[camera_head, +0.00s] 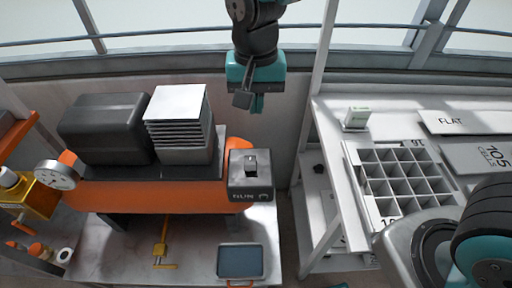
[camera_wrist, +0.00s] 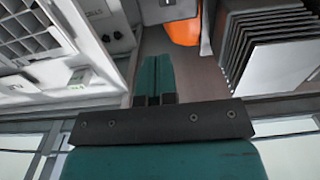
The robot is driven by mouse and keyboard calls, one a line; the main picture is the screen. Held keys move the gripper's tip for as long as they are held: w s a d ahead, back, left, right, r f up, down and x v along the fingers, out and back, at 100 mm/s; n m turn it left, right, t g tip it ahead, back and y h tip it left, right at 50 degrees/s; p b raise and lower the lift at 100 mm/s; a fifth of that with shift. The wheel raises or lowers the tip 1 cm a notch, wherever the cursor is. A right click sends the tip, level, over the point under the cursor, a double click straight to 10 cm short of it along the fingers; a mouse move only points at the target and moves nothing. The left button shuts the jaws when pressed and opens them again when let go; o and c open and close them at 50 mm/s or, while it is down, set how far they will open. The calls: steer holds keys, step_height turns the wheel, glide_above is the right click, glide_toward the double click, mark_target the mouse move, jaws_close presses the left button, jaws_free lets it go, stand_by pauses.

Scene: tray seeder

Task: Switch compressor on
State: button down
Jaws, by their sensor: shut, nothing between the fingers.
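The compressor has an orange tank (camera_head: 150,196) with a black motor housing (camera_head: 105,128) and a finned pump head (camera_head: 180,125) on top. A grey switch box (camera_head: 250,178) with a small dark knob (camera_head: 250,163) sits at its right end; lettering on its front is partly legible. My gripper (camera_head: 257,103) hangs above and behind the switch box, apart from it, its teal fingers shut and empty. In the wrist view my shut fingers (camera_wrist: 155,75) point towards a gap beside the orange tank end (camera_wrist: 182,28). The switch box (camera_wrist: 168,10) is cut off at the top edge.
A blue-grey tray (camera_head: 241,261) lies in front. A white table (camera_head: 335,180) with a cell tray (camera_head: 378,212) stands right, across a narrow gap. A window rail runs behind.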

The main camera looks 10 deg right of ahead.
mark_target(250, 164)
step_height(250, 164, down, 14)
steer(key=shift+r+p, duration=0.15)
steer(key=shift+p, duration=0.7)
steer(key=shift+w+d+f+g, duration=0.1)
steer(key=shift+f+g, duration=0.15)
steer(key=shift+g, duration=0.05)
steer(key=shift+r, duration=0.1)
steer(key=shift+r+p, duration=0.75)
steer(key=shift+p, duration=0.1)
